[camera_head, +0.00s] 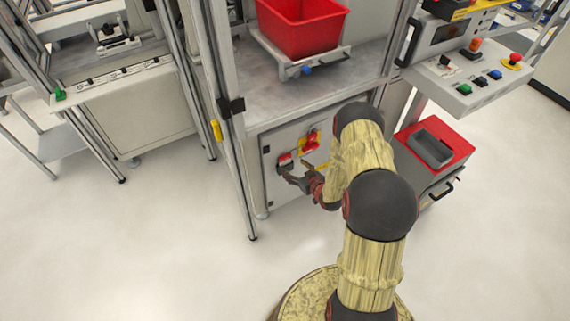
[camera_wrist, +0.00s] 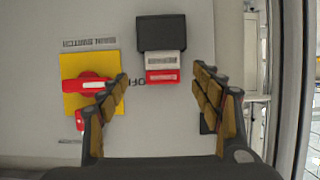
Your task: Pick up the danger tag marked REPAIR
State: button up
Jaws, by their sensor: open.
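A tag with a white strip and a red strip (camera_wrist: 163,76) sticks out of a black holder (camera_wrist: 161,32) on a grey panel in the wrist view. Its small print is too small to read, so I cannot confirm REPAIR. The tag also shows beside my gripper in the head view (camera_head: 285,158). My gripper (camera_wrist: 163,80) is open and empty, with one finger on each side of the tag in the picture. I cannot tell how far the fingertips are from the panel. In the head view my gripper (camera_head: 293,172) is close to the cabinet front.
A red rotary switch on a yellow plate (camera_wrist: 77,96) sits close by the left finger in the wrist view. A metal frame post (camera_head: 238,170) stands left of the panel. A red-topped cabinet (camera_head: 455,141) stands to the right. The floor in front is clear.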

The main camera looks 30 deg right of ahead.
aim_at(286, 160)
jog(key=b+x, duration=0.1)
jog(key=x, duration=0.1)
jog(key=b+x, duration=0.1)
jog(key=x, duration=0.2)
jog(key=shift+w+a+r, duration=0.1)
jog(key=shift+w+a, duration=0.1)
jog(key=shift+a, duration=0.05)
jog(key=c, duration=1.1)
jog(key=shift+s+r, duration=0.1)
jog(key=shift+r, duration=0.1)
